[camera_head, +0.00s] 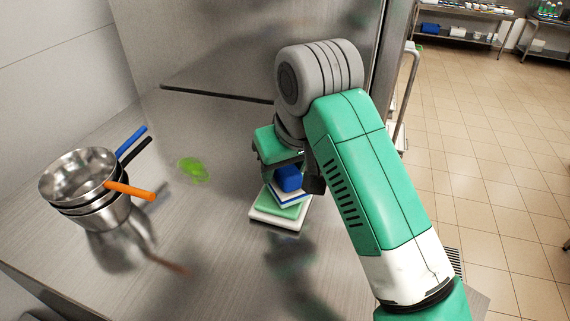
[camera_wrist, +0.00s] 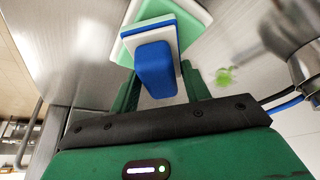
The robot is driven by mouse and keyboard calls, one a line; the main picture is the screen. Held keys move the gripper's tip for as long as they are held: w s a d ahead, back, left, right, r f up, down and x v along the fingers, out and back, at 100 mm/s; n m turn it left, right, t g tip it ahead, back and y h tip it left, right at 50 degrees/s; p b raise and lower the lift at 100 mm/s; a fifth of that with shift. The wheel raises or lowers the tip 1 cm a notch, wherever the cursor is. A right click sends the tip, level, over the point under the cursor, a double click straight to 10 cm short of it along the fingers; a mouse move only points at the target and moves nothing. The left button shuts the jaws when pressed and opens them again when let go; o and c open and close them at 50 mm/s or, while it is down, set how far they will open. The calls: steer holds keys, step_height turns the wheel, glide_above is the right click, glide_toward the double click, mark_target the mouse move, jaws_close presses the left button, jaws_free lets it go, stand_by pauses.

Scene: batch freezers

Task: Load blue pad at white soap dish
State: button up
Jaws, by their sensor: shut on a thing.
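The blue pad (camera_head: 288,178) has a blue grip block on a blue and white plate. It also shows in the wrist view (camera_wrist: 154,68), between the two green fingers. My gripper (camera_wrist: 162,88) is shut on it; in the head view my gripper (camera_head: 289,182) points down over the stack. Below the blue pad is a green pad (camera_head: 275,207), and under that a white square dish (camera_head: 262,217) on the metal counter. The blue pad looks slightly turned against the green one. I cannot tell whether it touches the green pad.
Nested metal pans (camera_head: 80,185) with orange, black and blue handles stand at the left. A light green item (camera_head: 193,170) lies between the pans and the stack. A steel panel (camera_head: 225,50) rises behind the counter. The front middle of the counter is clear.

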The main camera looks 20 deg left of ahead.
step_height(320, 180, up, 7)
steer(key=p, duration=0.5)
steer(key=shift+f+p, duration=0.15)
steer(key=shift+p, duration=0.15)
steer(key=shift+f, duration=0.1)
